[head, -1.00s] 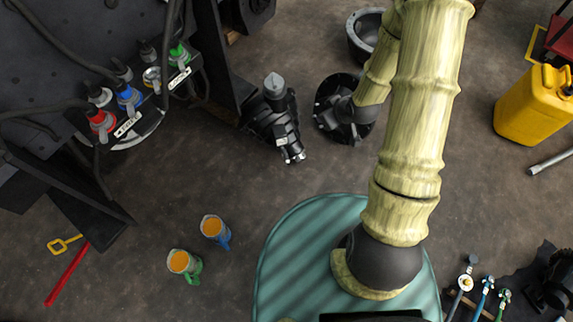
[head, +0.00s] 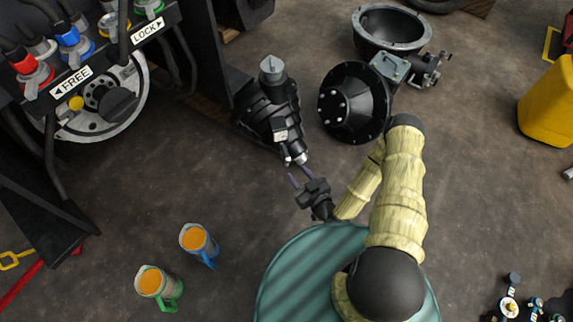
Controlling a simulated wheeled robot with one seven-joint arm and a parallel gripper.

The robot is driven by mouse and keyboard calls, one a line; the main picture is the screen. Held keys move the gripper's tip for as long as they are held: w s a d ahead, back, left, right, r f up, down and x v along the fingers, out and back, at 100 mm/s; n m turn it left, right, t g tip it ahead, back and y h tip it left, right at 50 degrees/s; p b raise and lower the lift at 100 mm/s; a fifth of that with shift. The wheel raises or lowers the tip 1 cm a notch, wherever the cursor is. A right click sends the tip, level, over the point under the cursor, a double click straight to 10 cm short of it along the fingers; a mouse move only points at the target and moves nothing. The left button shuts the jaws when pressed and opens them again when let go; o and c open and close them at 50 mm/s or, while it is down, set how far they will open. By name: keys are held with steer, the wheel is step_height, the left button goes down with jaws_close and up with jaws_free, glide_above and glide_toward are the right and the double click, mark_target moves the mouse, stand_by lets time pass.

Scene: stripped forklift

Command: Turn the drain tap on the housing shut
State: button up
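A dark ribbed housing (head: 262,112) with a grey cap on top stands on the floor near the middle of the head view. A small fitting with pale metal parts (head: 292,154) juts from its lower end and looks like the drain tap. Its handle is too small for me to read its position. My gripper (head: 301,176) is just below this fitting. Its two thin purplish fingers are apart with a gap between them, and nothing shows between them. The fingertips point up toward the fitting and appear close to it; I cannot tell whether they touch.
A black round housing (head: 345,103) and a grey bowl (head: 375,40) with side fittings (head: 432,68) stand right of the tap. The forklift's dark plate (head: 222,80) rises at left. Two jugs of orange liquid (head: 196,241) (head: 152,284) stand lower left. Bare floor lies between.

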steer(key=s+f+m+t+h+b, duration=0.2)
steer(key=s+f+m+t+b, duration=0.1)
steer(key=f, duration=0.4)
steer(key=shift+s+d+f+m+h+b, duration=0.3)
steer(key=shift+s+d+h+b, duration=0.1)
steer(key=shift+b, duration=0.5)
steer(key=shift+r, duration=0.1)
